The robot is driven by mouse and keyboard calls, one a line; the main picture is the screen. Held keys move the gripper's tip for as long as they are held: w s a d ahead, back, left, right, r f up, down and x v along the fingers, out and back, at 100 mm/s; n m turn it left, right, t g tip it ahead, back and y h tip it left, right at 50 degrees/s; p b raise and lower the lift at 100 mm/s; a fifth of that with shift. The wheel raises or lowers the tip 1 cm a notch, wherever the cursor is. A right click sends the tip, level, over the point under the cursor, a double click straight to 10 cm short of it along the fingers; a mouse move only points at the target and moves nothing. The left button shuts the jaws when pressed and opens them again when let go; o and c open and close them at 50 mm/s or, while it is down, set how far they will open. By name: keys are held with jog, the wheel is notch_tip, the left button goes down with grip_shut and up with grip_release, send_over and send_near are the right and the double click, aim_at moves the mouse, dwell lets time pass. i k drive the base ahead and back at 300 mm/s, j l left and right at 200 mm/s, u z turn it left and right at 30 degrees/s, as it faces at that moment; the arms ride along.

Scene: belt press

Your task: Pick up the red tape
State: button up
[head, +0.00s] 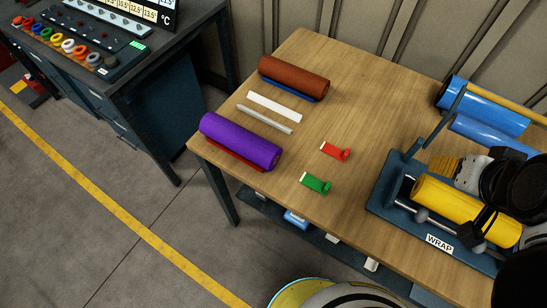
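The red tape (335,151) lies on the wooden table (380,110), near the middle, as a small red piece with a pale end at its left and a round knob at its right. A similar green tape (316,184) lies just in front of it, near the table's front edge. My gripper (480,218) is at the right, over the yellow roller of the wrap station, well apart from the red tape. Its dark fingers overlap my arm and the roller, so whether it is open or shut is unclear.
A purple roll (240,140), a brown roll (294,76) and two pale strips (274,106) lie at left. The blue wrap station (385,192) with a yellow roller (440,198) fills the right. Blue rolls (492,107) lie behind it. The table around the tapes is clear.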

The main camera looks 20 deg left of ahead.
aim_at(334, 152)
jog(key=u, duration=0.75)
jog(key=l+z, duration=0.1)
jog(key=z, duration=0.25)
jog(key=l+z, duration=0.1)
jog(key=z, duration=0.25)
jog(key=l+z, duration=0.1)
jog(key=z, duration=0.2)
jog(key=u, duration=1.2)
jog(key=k+j, duration=0.05)
